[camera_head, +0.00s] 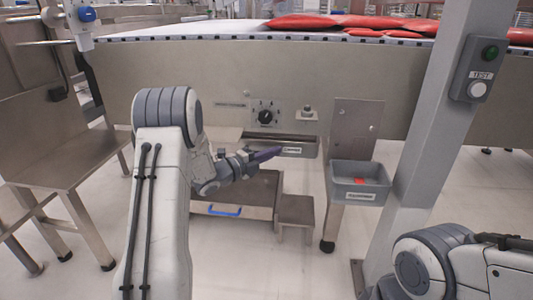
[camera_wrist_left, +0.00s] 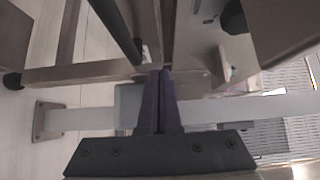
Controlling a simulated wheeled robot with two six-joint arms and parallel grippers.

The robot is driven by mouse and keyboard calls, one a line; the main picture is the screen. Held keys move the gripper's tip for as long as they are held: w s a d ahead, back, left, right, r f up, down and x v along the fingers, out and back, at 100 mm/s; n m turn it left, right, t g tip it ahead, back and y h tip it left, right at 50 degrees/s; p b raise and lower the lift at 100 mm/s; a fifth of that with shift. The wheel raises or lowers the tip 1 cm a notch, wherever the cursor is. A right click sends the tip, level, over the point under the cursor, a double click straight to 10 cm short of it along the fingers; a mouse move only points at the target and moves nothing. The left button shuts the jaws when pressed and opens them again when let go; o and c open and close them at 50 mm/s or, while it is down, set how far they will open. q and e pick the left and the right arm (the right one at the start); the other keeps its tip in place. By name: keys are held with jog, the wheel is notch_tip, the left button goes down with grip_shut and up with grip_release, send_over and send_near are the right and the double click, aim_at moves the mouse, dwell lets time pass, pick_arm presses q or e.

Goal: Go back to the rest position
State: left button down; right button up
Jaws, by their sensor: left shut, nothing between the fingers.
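My left gripper (camera_head: 268,154) reaches forward in the head view, in front of the steel machine body (camera_head: 210,75) and close to a small grey tray (camera_head: 307,151) under its edge. Its purple fingers are together and empty; they also show closed in the left wrist view (camera_wrist_left: 159,100). I cannot tell whether the fingertips touch the tray. My right arm (camera_head: 440,265) shows only in part at the lower right; its gripper is out of view.
A grey bin (camera_head: 358,182) with a small red item hangs right of my left gripper. A post with a TEST button box (camera_head: 480,70) stands at the right. A steel table (camera_head: 65,150) is at left.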

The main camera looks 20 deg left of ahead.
pick_arm(q)
jog(key=p+v, duration=0.3)
jog(key=v, duration=0.6)
jog(key=w+d+r+n+g+y+p, duration=0.1)
jog(key=w+d+n+y, duration=0.1)
jog(key=d, duration=0.3)
jog(key=w+d+r+n+g+y+p, duration=0.1)
jog(key=d+r+n+g+y, duration=0.1)
jog(key=d, duration=0.3)
jog(key=s+d+r+n+g+y+p, duration=0.2)
jog(key=s+d+n+g+y, duration=0.1)
jog(key=s+d+n, duration=0.4)
jog(key=s+d+r+n+g+p, duration=0.1)
jog(key=s+d+n+g, duration=0.15)
jog(key=s, duration=0.75)
jog(key=s+d+r+n+g+y+p, duration=0.1)
jog(key=s+d+g, duration=0.25)
jog(key=s, duration=0.75)
jog(key=s+d+n+g+p, duration=0.1)
jog(key=s+d+n+g, duration=0.2)
jog(key=s, duration=0.7)
notch_tip(320, 180, up, 38)
jog(key=p, duration=3.8)
jog(key=shift+w+a+m, duration=0.25)
jog(key=shift+w+m, duration=0.05)
jog(key=shift+m, duration=0.05)
